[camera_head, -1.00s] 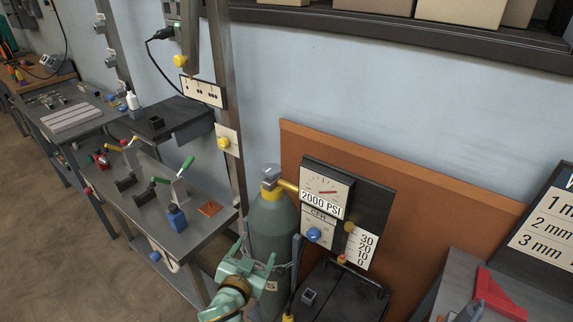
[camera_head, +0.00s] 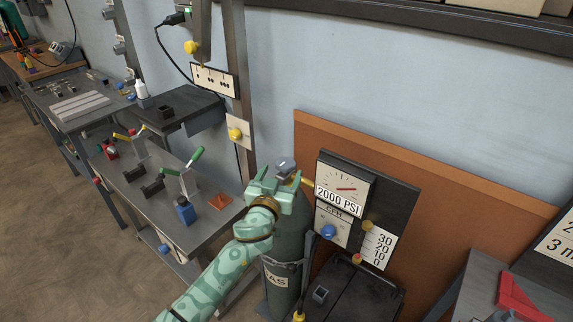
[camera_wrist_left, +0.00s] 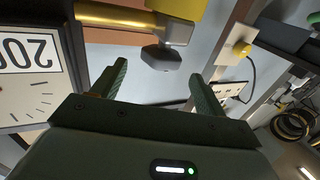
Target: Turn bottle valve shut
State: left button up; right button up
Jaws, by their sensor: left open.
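The gas bottle (camera_head: 285,245) is a tall dark green-grey cylinder standing upright. Its valve knob (camera_head: 286,163) is a grey faceted cap at the top, and it also shows in the left wrist view (camera_wrist_left: 161,58) beside a brass outlet (camera_wrist_left: 118,18). My left gripper (camera_head: 277,178) is at the top of the bottle, close to the knob. In the left wrist view its fingers (camera_wrist_left: 158,76) are open, with the knob just beyond the tips and roughly between them, not clasped. The gripper and wrist hide part of the bottle's neck. My right gripper is in neither view.
A pressure gauge (camera_head: 345,184) reading 2000 PSI sits right of the bottle, above a flow scale (camera_head: 378,248) with a blue knob (camera_head: 328,231). A dark welder case (camera_head: 350,290) stands below. A workbench with clamps (camera_head: 165,215) lies left. An orange-brown board (camera_head: 430,165) is behind.

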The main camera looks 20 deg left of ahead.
aim_at(283, 169)
pick_arm(q)
jog(key=w, duration=0.2)
jog(key=w+b, duration=0.1)
jog(key=w, duration=0.1)
jog(key=shift+w+a+f, duration=0.15)
jog(key=shift+w, duration=0.75)
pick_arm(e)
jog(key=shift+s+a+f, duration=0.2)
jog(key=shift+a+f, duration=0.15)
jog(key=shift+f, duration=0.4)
pick_arm(q)
jog(key=c, duration=1)
jog(key=shift+o, duration=0.2)
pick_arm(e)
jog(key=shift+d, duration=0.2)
